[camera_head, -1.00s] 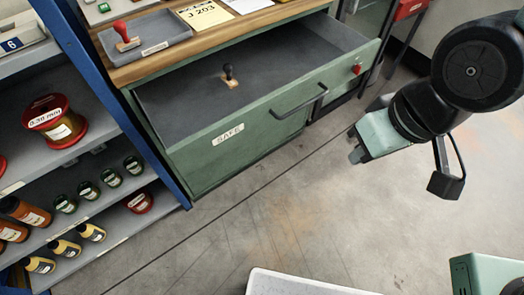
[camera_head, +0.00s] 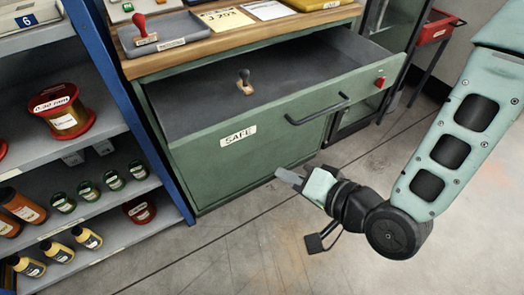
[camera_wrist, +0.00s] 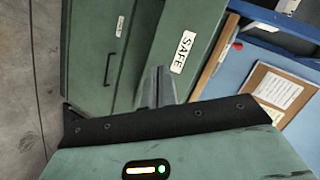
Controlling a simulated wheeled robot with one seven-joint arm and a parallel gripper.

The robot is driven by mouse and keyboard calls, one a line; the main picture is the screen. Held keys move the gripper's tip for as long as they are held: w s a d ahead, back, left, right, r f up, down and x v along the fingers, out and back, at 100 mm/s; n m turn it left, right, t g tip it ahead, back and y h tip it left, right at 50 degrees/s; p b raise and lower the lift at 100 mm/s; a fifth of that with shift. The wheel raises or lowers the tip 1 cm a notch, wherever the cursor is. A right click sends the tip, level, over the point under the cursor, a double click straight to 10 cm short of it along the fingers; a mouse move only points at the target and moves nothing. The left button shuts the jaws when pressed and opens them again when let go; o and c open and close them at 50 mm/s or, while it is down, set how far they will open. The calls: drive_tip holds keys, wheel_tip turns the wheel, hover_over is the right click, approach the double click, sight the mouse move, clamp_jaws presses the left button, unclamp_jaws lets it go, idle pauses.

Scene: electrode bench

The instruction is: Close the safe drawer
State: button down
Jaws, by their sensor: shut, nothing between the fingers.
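The safe drawer (camera_head: 225,155) is a green drawer with a SAFE label and a dark grey inside, and it stands pulled out of the bench. In the wrist view the gripper fingers (camera_wrist: 158,88) point toward the green front with the SAFE label (camera_wrist: 185,52).
A wooden bench top (camera_head: 230,43) above the drawer holds a grey tray (camera_head: 165,34) with a red stamp and papers. A blue-framed shelf (camera_head: 75,150) with spools and bottles stands at left. The floor (camera_head: 250,245) in front is clear.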

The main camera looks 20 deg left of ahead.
wheel_tip(320, 180, down, 2)
drive_tip(key=m+t+y+b, duration=0.1)
drive_tip(key=m, duration=0.1)
drive_tip(key=m+t+b, duration=0.5)
drive_tip(key=m+b, duration=0.1)
drive_tip(key=b, duration=0.1)
approach(255, 134)
drive_tip(key=shift+y, duration=0.4)
drive_tip(key=x, duration=0.7)
drive_tip(key=shift+d+f, duration=0.1)
drive_tip(key=shift+f, duration=0.2)
drive_tip(key=shift+w, duration=0.1)
